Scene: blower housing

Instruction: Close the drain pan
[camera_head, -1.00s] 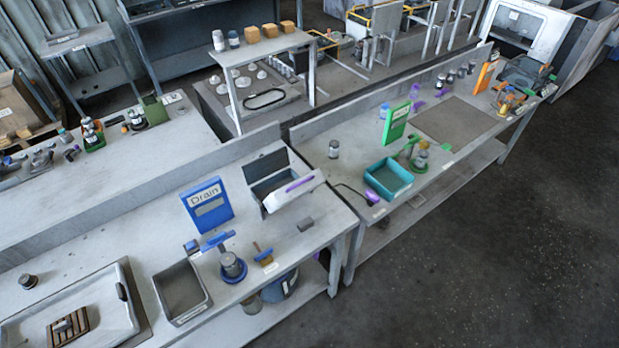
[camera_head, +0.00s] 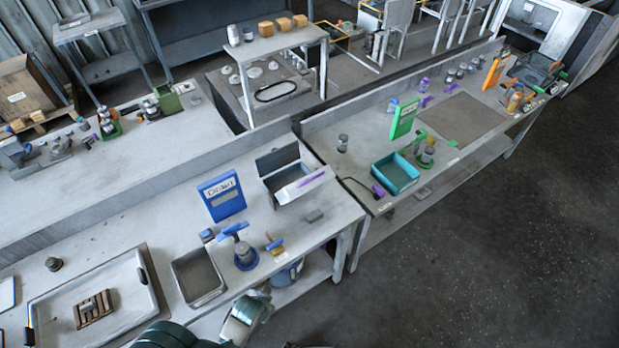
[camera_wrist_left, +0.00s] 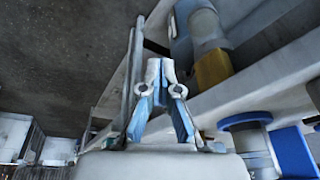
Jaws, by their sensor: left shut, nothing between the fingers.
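A grey box (camera_head: 281,176) with a raised dark lid (camera_head: 277,158) and a pale front piece with a purple strip (camera_head: 311,179) stands at the table's right end. It looks like the drain pan, but I cannot tell for sure. A blue sign reading "Drain" (camera_head: 226,205) stands left of it. My left gripper, in the left wrist view (camera_wrist_left: 161,66), is shut and empty. In the head view its arm comes in at the bottom, by the table's front edge and well short of the box. My right gripper is not in view.
An open grey bin (camera_head: 198,283), a blue-based fixture (camera_head: 246,257) and a small yellow-and-blue tool (camera_head: 275,245) are near the front edge. A small grey block (camera_head: 315,215) lies before the box. A large tray (camera_head: 130,290) sits left. The second table holds a teal bin (camera_head: 402,176).

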